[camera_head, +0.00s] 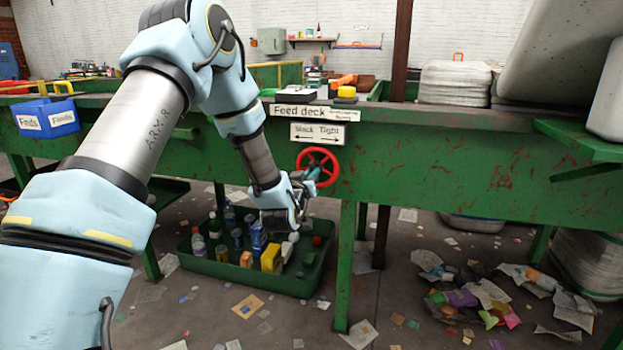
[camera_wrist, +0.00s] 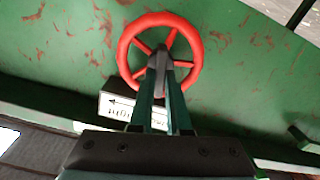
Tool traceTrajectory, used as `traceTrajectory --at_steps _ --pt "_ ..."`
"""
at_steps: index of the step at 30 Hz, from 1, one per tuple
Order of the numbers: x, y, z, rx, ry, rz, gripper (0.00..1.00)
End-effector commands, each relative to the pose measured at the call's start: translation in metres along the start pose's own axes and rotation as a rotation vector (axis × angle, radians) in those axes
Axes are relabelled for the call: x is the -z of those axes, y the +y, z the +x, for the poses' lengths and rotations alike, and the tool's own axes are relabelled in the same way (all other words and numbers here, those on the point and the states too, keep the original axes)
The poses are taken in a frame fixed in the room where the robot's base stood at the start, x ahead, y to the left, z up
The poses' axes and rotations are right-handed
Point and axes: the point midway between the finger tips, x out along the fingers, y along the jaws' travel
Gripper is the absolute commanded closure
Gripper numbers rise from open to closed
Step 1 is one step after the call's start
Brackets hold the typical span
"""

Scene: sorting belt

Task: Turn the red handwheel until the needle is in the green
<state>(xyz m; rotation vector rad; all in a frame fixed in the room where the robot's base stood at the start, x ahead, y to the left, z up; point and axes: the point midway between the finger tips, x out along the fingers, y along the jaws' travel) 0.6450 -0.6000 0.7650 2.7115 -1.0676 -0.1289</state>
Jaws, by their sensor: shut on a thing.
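The red handwheel (camera_head: 336,166) is mounted on the green side panel, under a white "Slack / Tight" sign (camera_head: 318,134) with a two-way arrow. My gripper (camera_head: 311,174) reaches the wheel from the front left. In the wrist view the red rim (camera_wrist: 198,58) surrounds my gripper's fingertips (camera_wrist: 161,62), which are closed together near the hub. The fingers cover the hub and part of the spokes, so I cannot tell exactly which part they grip. The sign shows upside down there (camera_wrist: 117,105), partly behind the fingers. I see no needle or green zone in either view.
A "Feed deck" sign (camera_head: 298,111) is above the wheel. A green tray (camera_head: 310,283) of bottles and boxes sits on the floor below my gripper. A green leg (camera_head: 347,255) stands below the wheel. Paper scraps litter the floor at right.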

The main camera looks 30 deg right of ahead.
Motion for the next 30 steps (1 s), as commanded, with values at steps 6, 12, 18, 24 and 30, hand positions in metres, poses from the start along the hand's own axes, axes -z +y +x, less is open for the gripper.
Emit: traceTrajectory --at_steps 6,12,18,24,30 --pt "-0.0005 -0.0002 -0.0003 0.000 -0.002 -0.038 1.00" --pt "-0.0002 -0.0001 -0.0003 0.000 -0.002 -0.042 1.00" --pt "-0.0003 -0.0002 -0.0003 0.000 -0.002 -0.042 0.84" --pt "-0.0002 -0.0002 -0.0002 0.000 -0.001 -0.041 0.61" --pt "-0.0001 -0.0002 -0.0001 0.000 -0.001 -0.041 0.55"
